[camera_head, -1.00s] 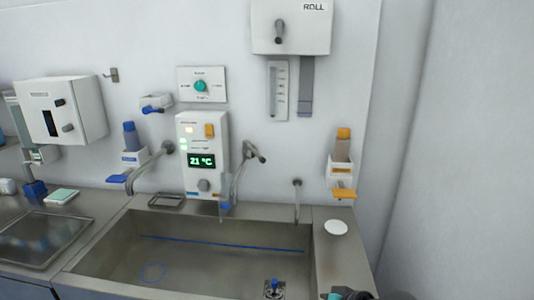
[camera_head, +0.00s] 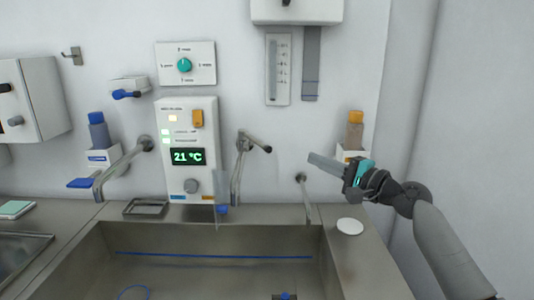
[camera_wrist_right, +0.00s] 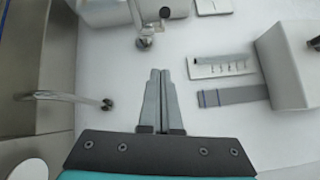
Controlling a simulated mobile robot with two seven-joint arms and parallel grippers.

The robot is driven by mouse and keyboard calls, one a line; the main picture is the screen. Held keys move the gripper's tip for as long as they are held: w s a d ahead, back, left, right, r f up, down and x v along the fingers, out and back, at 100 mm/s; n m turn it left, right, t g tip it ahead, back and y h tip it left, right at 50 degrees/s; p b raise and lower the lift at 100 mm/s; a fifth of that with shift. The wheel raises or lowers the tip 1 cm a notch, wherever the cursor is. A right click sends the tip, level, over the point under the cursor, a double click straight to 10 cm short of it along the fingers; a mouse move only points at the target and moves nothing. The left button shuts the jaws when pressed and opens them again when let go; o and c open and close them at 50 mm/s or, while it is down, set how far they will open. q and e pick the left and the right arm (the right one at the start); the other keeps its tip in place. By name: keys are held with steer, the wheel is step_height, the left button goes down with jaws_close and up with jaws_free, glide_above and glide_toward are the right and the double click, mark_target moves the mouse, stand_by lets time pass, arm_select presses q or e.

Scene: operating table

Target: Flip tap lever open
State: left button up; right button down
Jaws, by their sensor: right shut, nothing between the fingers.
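The metal tap (camera_head: 238,165) rises beside the control panel at the sink's back, with its short dark-tipped lever (camera_head: 257,143) pointing right. In the right wrist view, this tap (camera_wrist_right: 146,40) is near the top edge, beyond my fingertips, with its lever end (camera_wrist_right: 165,12) beside it. My right gripper (camera_head: 313,158) is shut and empty, its fingers pointing left toward the lever with a gap between them. Its closed fingers show in the right wrist view (camera_wrist_right: 160,75), apart from the tap. My left gripper is not in view.
A thin spout (camera_head: 305,195) stands below my right gripper, above the sink (camera_head: 210,240). The panel (camera_head: 188,140) reads 21 °C. A larger curved spout (camera_head: 118,168) is on its left. An orange-capped bottle (camera_head: 354,135) hangs behind my right gripper. A white disc (camera_head: 350,227) lies at right.

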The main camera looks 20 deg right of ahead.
mark_target(255, 142)
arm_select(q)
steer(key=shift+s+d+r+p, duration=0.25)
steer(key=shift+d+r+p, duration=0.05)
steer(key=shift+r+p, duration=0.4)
arm_select(e)
steer(key=w+a+r, duration=0.1)
steer(key=w+a, duration=0.6)
steer(key=a, duration=0.1)
steer(key=shift+w+a+r, duration=0.15)
steer(key=shift+w+a, duration=0.05)
steer(key=shift+w, duration=0.15)
